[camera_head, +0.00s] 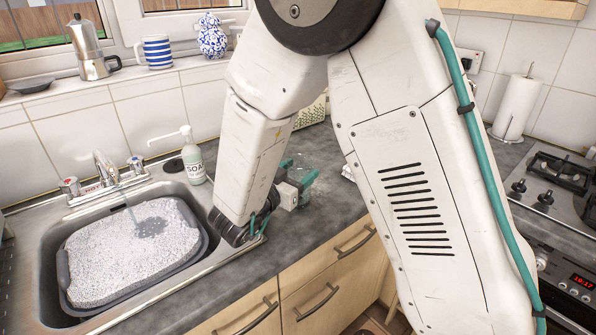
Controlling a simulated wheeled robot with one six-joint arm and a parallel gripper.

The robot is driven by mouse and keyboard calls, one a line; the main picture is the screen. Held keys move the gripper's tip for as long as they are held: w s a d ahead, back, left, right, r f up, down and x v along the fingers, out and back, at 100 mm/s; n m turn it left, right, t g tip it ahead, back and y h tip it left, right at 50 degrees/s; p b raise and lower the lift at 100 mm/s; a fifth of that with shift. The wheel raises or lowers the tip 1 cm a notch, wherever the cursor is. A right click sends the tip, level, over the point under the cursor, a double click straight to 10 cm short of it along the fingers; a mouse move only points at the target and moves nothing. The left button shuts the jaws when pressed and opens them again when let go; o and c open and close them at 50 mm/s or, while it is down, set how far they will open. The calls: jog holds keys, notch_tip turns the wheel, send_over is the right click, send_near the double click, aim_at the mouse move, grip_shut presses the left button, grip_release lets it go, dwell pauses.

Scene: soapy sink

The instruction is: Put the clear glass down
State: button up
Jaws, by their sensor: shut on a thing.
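My gripper (304,183) is over the dark grey worktop, to the right of the sink. Its teal fingers are shut on a clear glass (301,162), which shows faintly between and behind them. My own arm covers much of the middle of the view. I cannot tell whether the base of the glass touches the worktop (336,203).
A sink (36,222) on the left holds a grey basin (66,284) full of suds under a running tap (107,170). A soap bottle (194,166) stands behind it. A paper towel roll (517,108) and a hob (563,183) are on the right. Worktop in front of the gripper is clear.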

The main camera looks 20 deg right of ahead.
jog(key=o, duration=1.2)
jog(key=shift+s+d+f, duration=0.1)
jog(key=shift+s+f, duration=0.05)
jog(key=shift+f, duration=0.4)
jog(key=shift+w+r, duration=0.2)
jog(key=shift+r, duration=0.4)
jog(key=v, duration=1.2)
jog(key=shift+r, duration=0.1)
jog(key=w+r+n+t+y, duration=0.3)
jog(key=w+r+y, duration=0.1)
jog(key=w+y, duration=0.5)
notch_tip(320, 180, up, 5)
jog(key=s+a+n+y, duration=0.2)
jog(key=n+y, duration=0.2)
jog(key=y, duration=0.4)
jog(key=s+d+n+g, duration=0.1)
jog(key=s+d+g, duration=0.3)
jog(key=s, duration=0.6)
jog(key=s+d+n+g+h, duration=0.1)
jog(key=s+d+n+g, duration=0.1)
jog(key=s+d, duration=0.4)
jog(key=s+d+n+g+h, duration=0.1)
jog(key=s+d+g, duration=0.4)
jog(key=s, duration=0.9)
jog(key=shift+s+d+f+n+g, duration=0.2)
jog(key=shift+s+f+n+g, duration=0.1)
jog(key=shift+n, duration=0.2)
